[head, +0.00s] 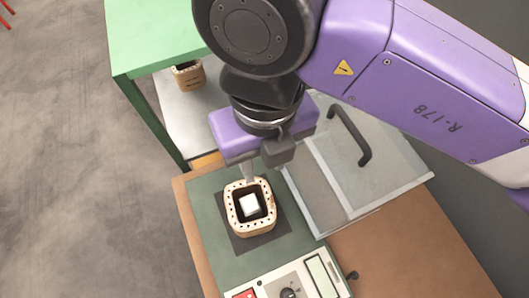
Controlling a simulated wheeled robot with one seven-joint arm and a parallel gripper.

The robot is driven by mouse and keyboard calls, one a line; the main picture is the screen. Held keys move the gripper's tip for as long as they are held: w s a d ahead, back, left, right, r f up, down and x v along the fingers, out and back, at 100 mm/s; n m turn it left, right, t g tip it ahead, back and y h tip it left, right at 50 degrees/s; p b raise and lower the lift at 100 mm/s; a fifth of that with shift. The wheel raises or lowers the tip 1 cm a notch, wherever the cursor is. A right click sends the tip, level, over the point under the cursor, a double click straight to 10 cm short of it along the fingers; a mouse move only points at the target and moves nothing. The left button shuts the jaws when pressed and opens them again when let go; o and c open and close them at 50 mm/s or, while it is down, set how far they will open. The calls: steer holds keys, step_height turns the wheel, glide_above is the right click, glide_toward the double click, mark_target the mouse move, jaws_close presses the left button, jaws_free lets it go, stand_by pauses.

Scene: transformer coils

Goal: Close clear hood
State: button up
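The clear hood (385,185) is a see-through box with a black bar handle (362,148). It lies to the right of a dark green plate (212,218), with the plate uncovered. My gripper (248,178) points down over the plate, left of the hood and apart from its handle. Its fingertips are at the far rim of a tan coil (236,222), which sits on a dark square pad (268,237) with a white block (249,206) inside it. The purple gripper body hides part of the fingers, so I cannot tell whether they grip the rim.
A control panel (272,278) with a knob and display is at the near edge of the plate. A brown worktop (400,245) is bare at lower right. A green table (155,35) with a shelf holding another coil (190,78) stands at upper left.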

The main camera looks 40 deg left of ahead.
jaws_close()
steer(key=c, duration=0.7)
jaws_free()
steer(key=o, duration=0.7)
step_height(320, 180, up, 8)
steer(key=b, duration=0.1)
steer(key=shift+b, duration=0.3)
steer(key=shift+f, duration=0.1)
steer(key=shift+c, duration=0.4)
